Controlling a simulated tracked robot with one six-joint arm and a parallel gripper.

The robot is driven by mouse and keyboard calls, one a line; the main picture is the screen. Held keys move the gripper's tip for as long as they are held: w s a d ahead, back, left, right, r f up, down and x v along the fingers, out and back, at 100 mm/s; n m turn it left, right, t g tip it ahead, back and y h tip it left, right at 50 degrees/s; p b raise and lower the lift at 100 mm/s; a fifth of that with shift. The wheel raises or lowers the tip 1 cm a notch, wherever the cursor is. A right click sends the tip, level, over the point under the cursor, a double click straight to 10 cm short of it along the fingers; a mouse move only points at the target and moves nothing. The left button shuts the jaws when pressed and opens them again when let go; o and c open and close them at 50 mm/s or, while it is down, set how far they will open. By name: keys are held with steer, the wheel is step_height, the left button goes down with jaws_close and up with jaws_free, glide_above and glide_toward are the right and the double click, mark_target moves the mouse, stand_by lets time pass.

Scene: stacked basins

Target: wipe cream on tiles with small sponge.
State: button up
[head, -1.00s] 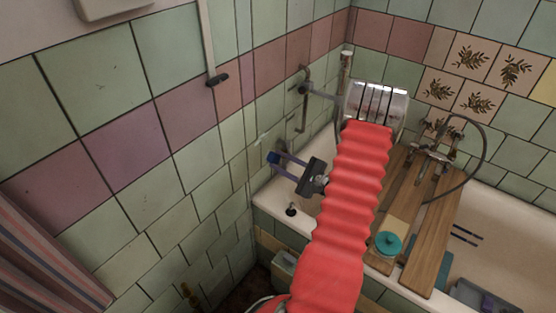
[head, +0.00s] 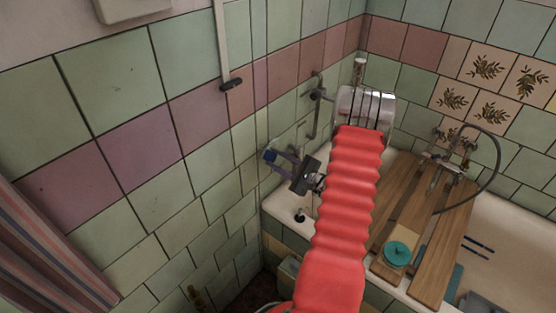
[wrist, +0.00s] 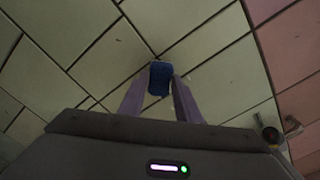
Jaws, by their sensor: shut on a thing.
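My gripper (head: 273,155) is at the left tiled wall (head: 185,120), above the near left corner of the bathtub. Its two fingers are shut on a small dark blue sponge (head: 268,156). In the wrist view the sponge (wrist: 160,78) sits between the purple-grey fingertips of the gripper (wrist: 160,90), with pale tiles (wrist: 105,55) close behind it. I cannot tell whether the sponge touches the tiles. I cannot clearly make out cream on the tiles now; the sponge and fingers hide part of the wall.
The white bathtub (head: 285,212) stands below and right of the gripper. Wooden boards (head: 445,235) lie across it, with a teal-lidded jar (head: 398,254) on them. Grey pipes (head: 316,105) run on the wall behind the gripper. A striped curtain (head: 50,250) hangs at left.

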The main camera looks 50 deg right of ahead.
steer(key=shift+w+a, duration=0.1)
steer(key=shift+w, duration=0.95)
stand_by(1.0)
steer(key=shift+w+d, duration=0.1)
steer(key=shift+d, duration=1.6)
steer(key=shift+w+d, duration=0.2)
steer(key=shift+d, duration=1.25)
steer(key=shift+d+r, duration=0.1)
steer(key=shift+d, duration=0.1)
steer(key=shift+w+d+r, duration=0.1)
steer(key=shift+d, duration=0.05)
